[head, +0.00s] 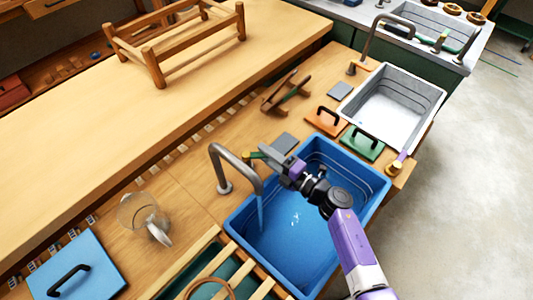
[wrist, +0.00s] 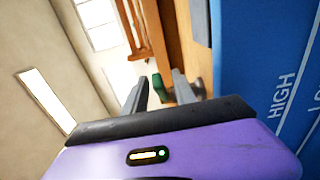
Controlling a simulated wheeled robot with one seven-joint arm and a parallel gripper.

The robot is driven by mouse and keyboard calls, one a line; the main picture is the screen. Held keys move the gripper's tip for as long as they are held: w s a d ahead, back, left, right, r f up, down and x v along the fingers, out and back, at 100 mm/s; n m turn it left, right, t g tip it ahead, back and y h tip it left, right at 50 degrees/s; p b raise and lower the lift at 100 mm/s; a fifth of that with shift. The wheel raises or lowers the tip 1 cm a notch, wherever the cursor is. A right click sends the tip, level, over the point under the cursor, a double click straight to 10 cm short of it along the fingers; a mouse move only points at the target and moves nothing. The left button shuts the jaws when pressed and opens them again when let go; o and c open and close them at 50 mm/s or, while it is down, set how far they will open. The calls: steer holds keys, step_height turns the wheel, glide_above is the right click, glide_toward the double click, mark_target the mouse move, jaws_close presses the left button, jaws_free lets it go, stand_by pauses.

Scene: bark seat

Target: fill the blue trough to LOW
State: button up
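The blue trough (head: 372,205) is sunk in the wooden bench, with blue water (head: 295,232) in it. A grey curved tap (head: 222,165) stands at its left, and a stream runs from its spout into the trough. A small handle with yellow and green parts (head: 250,155) lies just beyond my gripper (head: 268,156). In the wrist view my gripper (wrist: 160,90) has its fingers apart, with a green piece (wrist: 160,86) showing between the tips; contact cannot be told. The trough wall (wrist: 250,60) there shows HIGH and part of another label; the water level against them is hidden.
A grey trough (head: 395,105) with its own tap stands beyond. Orange (head: 326,121) and green (head: 362,142) handled plates lie between the troughs. A glass jug (head: 145,217) and a blue handled plate (head: 75,268) are at left; a slatted rack (head: 205,270) is in front.

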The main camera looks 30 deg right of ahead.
steer(key=shift+c, duration=0.4)
jaws_close()
stand_by(0.9)
